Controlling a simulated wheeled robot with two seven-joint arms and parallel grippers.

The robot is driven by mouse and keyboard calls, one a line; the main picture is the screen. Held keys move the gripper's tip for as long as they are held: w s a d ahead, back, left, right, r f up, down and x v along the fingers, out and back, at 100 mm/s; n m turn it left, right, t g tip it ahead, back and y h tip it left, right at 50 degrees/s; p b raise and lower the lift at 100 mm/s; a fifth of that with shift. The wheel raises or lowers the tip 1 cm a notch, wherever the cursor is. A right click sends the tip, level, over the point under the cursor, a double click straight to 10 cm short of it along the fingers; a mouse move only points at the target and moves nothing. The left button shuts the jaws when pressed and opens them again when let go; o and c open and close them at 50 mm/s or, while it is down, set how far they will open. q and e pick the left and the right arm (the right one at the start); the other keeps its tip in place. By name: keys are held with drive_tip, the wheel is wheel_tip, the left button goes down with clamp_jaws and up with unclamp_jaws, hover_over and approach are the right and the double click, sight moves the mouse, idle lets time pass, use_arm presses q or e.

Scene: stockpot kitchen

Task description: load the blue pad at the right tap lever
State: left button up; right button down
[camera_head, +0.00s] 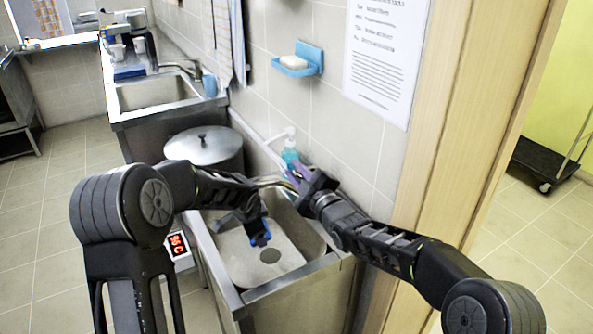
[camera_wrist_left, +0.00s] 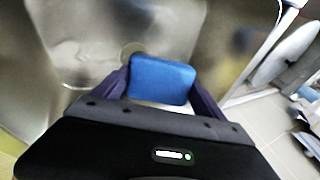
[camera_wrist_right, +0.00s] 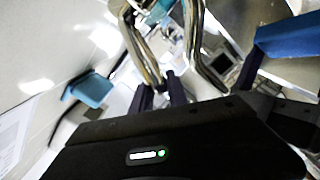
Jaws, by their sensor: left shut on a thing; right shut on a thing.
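The blue pad (camera_wrist_left: 161,80) is gripped between the two fingers of my left gripper (camera_wrist_left: 158,92). In the head view the pad (camera_head: 261,240) is low over the sink basin, below the tap, with its far side hidden. My right gripper (camera_head: 296,178) is up at the tap (camera_head: 268,183), beside the wall. In the right wrist view its fingers (camera_wrist_right: 160,92) are closed at the metal tap (camera_wrist_right: 146,55). The gripped part, seemingly the tap lever, is mostly hidden by the fingers.
The steel sink (camera_head: 290,272) is open under both grippers. A lidded stockpot (camera_head: 205,147) stands behind it. A soap dispenser (camera_head: 290,155) stands by the wall near my right gripper, and a blue soap holder (camera_head: 297,66) hangs above. A wooden door frame (camera_head: 470,110) is at right.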

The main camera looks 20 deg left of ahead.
drive_tip(key=c, duration=1.4)
unclamp_jaws()
drive_tip(key=shift+d, duration=0.1)
drive_tip(key=v, duration=1.2)
drive_tip(key=shift+f, duration=0.1)
drive_tip(key=shift+c, duration=0.5)
